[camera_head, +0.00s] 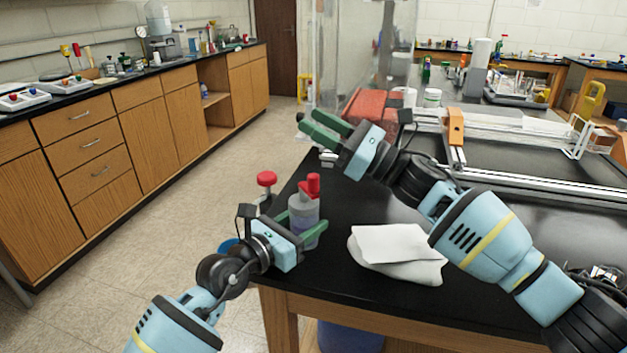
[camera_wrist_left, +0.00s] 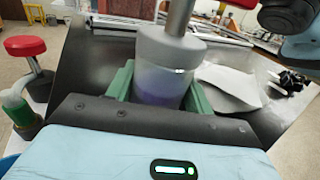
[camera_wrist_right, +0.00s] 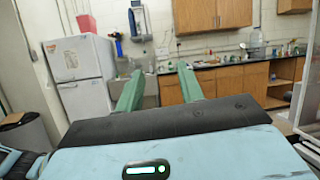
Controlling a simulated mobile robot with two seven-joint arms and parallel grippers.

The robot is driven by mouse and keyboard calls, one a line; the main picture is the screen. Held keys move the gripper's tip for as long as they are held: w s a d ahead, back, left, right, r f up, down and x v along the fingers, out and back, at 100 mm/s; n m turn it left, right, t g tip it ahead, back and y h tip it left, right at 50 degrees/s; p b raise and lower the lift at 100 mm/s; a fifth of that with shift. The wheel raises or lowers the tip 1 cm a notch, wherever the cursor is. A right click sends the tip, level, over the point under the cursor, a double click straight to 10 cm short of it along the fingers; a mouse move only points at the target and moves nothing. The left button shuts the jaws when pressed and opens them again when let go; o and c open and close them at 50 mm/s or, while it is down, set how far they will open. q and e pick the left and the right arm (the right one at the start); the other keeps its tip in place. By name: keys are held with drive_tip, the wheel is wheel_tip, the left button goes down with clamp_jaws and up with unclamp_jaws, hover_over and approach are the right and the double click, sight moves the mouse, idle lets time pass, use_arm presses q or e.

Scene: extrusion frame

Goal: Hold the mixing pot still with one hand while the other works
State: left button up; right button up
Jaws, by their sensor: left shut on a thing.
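The mixing pot (camera_head: 303,209), a translucent grey vessel with a red top piece, stands upright near the table's left corner. In the left wrist view the pot (camera_wrist_left: 165,75) shows purple contents low down and a grey rod rising from its top. My left gripper (camera_head: 302,230) is shut on the pot, one green finger on each side. My right gripper (camera_head: 322,128) is raised over the table's far left side, before a red box. In the right wrist view its green fingers (camera_wrist_right: 158,88) are spread with nothing between them. The pot's base is partly hidden by my left gripper.
A red-topped stand (camera_wrist_left: 28,60) is left of the pot. A folded white cloth (camera_head: 395,250) lies to its right on the black table (camera_head: 340,290). A red box (camera_head: 375,108) and an extrusion frame (camera_head: 455,150) are farther back. Black tabletop between pot and frame is partly clear.

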drive_tip(key=a+m+t+h, duration=0.1)
drive_tip(key=m+t+h, duration=0.1)
drive_tip(key=t, duration=0.1)
drive_tip(key=m+t+h, duration=0.5)
drive_tip(key=m+h, duration=0.5)
drive_tip(key=h, duration=0.5)
approach(317, 183)
drive_tip(key=x, duration=1.1)
drive_tip(key=shift+a, duration=0.2)
drive_tip(key=shift+c, duration=0.2)
clamp_jaws()
drive_tip(key=shift+d+n+y, duration=0.15)
drive_tip(key=shift+n+y, duration=0.35)
drive_tip(key=shift+y, duration=0.2)
